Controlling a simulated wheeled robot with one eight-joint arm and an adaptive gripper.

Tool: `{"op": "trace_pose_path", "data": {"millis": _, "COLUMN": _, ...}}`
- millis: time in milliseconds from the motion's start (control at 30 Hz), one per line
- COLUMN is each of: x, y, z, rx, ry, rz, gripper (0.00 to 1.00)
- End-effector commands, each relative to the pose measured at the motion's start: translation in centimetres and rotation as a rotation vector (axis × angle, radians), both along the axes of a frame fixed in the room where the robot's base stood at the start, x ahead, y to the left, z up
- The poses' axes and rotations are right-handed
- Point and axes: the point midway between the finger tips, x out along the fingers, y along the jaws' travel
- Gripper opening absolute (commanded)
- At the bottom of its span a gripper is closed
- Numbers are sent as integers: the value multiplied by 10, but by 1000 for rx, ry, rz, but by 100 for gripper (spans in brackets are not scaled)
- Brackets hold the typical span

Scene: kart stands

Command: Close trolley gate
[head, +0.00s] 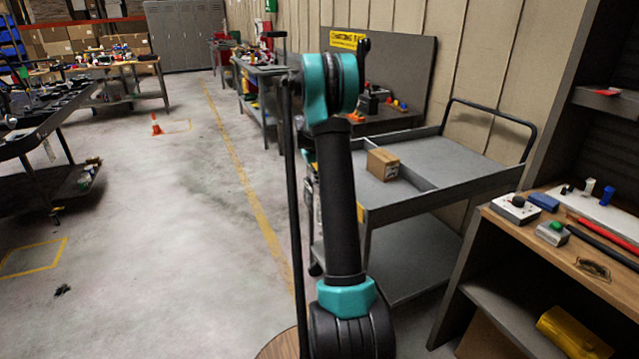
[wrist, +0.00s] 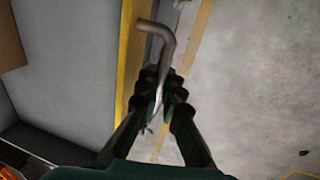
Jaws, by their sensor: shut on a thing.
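The grey trolley (head: 465,158) stands right of my arm, a push bar at its far right end. Its near left end is largely behind my arm in the head view. In the wrist view, a yellow-edged panel (wrist: 131,48), apparently the gate, runs along the side of the grey tray (wrist: 68,85). A bent metal handle (wrist: 165,32) sticks out from this panel. My gripper (wrist: 160,92) is shut on the handle, its fingers on the handle's lower part. The head view hides the gripper behind the arm. Whether the gate is fully closed cannot be told.
A cardboard box (head: 382,164) sits on the trolley's upper deck. A wooden workbench (head: 560,235) with small devices stands close at the right. Another bench (head: 262,75) stands behind my arm. The concrete floor to the left is open, with an orange cone (head: 156,125) farther off.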

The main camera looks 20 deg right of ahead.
Motion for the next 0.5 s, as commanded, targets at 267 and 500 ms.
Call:
{"op": "trace_pose_path", "data": {"millis": 267, "x": 0, "y": -3, "z": 0, "rx": 35, "ry": 2, "rz": -1, "gripper": 0}}
{"op": "trace_pose_path", "data": {"millis": 500, "x": 0, "y": -3, "z": 0, "rx": 35, "ry": 2, "rz": -1, "gripper": 0}}
